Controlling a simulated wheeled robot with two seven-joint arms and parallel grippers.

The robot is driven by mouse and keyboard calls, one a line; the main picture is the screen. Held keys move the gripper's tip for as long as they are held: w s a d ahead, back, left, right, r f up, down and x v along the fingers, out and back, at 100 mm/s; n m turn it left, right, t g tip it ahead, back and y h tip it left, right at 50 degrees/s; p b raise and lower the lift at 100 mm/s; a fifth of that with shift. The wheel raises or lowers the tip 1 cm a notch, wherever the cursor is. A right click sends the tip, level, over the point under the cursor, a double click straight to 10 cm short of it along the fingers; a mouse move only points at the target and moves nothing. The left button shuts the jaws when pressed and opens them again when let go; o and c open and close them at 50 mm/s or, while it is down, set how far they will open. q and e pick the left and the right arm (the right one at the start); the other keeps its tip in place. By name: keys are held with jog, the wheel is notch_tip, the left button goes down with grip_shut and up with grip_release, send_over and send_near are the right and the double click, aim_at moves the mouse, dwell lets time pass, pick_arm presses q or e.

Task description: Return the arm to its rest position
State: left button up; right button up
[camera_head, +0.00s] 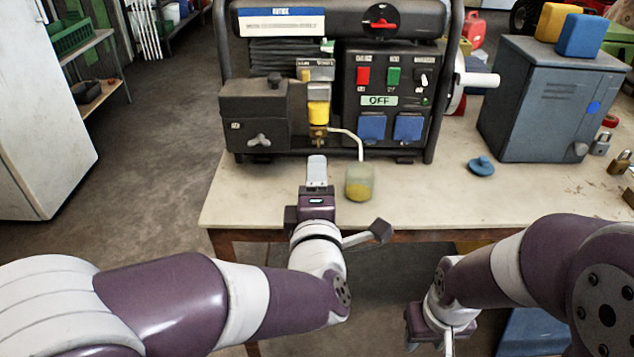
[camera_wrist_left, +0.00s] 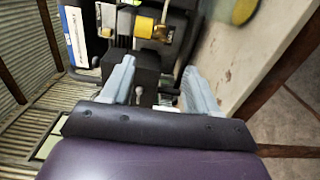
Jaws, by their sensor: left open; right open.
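My left gripper (camera_head: 317,172) is over the front edge of the workbench (camera_head: 235,200), in front of a generator (camera_head: 335,80). In the left wrist view its two pale fingers (camera_wrist_left: 158,88) stand apart with nothing between them. The generator's dark box and yellow fitting lie beyond the fingertips in that view. My right gripper (camera_head: 428,335) hangs low in front of the bench at the lower right, apart from everything I can see. Its fingers are mostly hidden by its own arm.
A small jar (camera_head: 359,183) with yellowish contents stands just right of my left gripper, with a thin tube above it. A blue knob-like cap (camera_head: 481,166), a grey metal cabinet (camera_head: 545,105) and padlocks (camera_head: 620,162) are on the right. A white cabinet (camera_head: 40,110) stands far left. Floor between is clear.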

pick_arm(q)
jog(key=shift+s, duration=0.5)
